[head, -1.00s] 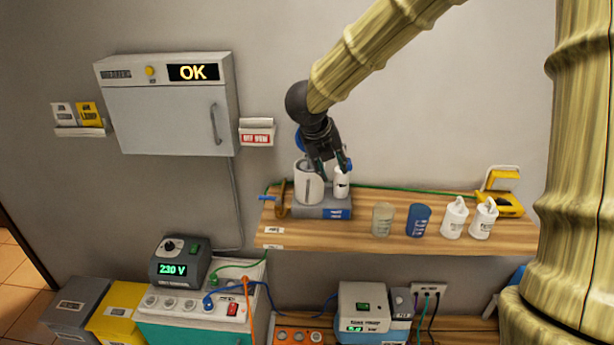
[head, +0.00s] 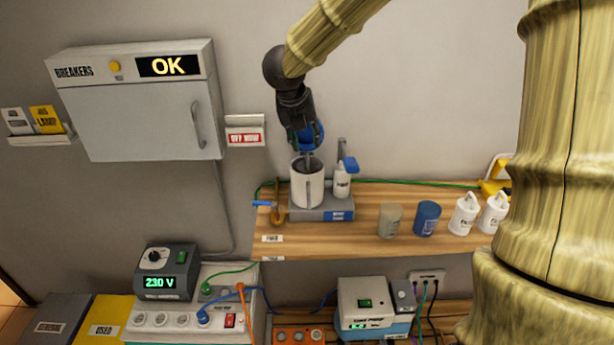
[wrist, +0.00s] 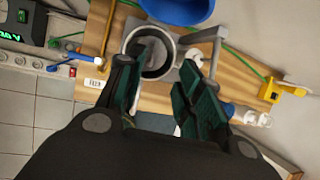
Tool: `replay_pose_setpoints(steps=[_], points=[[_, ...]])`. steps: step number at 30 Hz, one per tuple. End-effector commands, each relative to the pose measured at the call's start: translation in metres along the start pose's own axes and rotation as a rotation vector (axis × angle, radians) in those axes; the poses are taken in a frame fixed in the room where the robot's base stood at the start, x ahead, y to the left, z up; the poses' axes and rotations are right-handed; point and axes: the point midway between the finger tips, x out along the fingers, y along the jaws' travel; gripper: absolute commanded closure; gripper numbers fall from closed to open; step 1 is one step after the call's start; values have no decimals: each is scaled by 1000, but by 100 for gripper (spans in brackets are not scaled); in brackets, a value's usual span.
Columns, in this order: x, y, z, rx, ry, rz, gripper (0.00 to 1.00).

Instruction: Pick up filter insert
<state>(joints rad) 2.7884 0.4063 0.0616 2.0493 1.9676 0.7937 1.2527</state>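A white canister (head: 307,188) with an open top and dark inside stands on a grey base on the shelf. Its round opening shows in the wrist view (wrist: 131,48), with something grey inside that I cannot identify. My gripper (head: 307,148) is above the canister, in front of a raised blue lid (head: 294,136). In the wrist view my gripper (wrist: 157,70) has its two dark green fingers apart, with nothing seen held between them. A beige-grey cup (head: 389,220) and a blue cup (head: 427,218) stand to the right. I cannot tell which thing is the filter insert.
A small white bottle (head: 342,182) with a blue lever stands close right of the canister. Two white bottles (head: 464,214) stand further right on the wooden shelf (head: 330,240). A breaker box (head: 140,110) hangs at left. Green cable runs behind.

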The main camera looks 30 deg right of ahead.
Motion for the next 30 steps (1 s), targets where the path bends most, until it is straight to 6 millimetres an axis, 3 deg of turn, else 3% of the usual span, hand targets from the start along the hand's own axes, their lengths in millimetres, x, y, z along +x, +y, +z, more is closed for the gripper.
replay_pose_setpoints(steps=[4,13,24,30], points=[[16,1,0,-3,1,-2,64],[30,0,1,-1,1,-3,64],[66,4,2,-2,1,-3,64],[76,4,2,0,0,-1,64]])
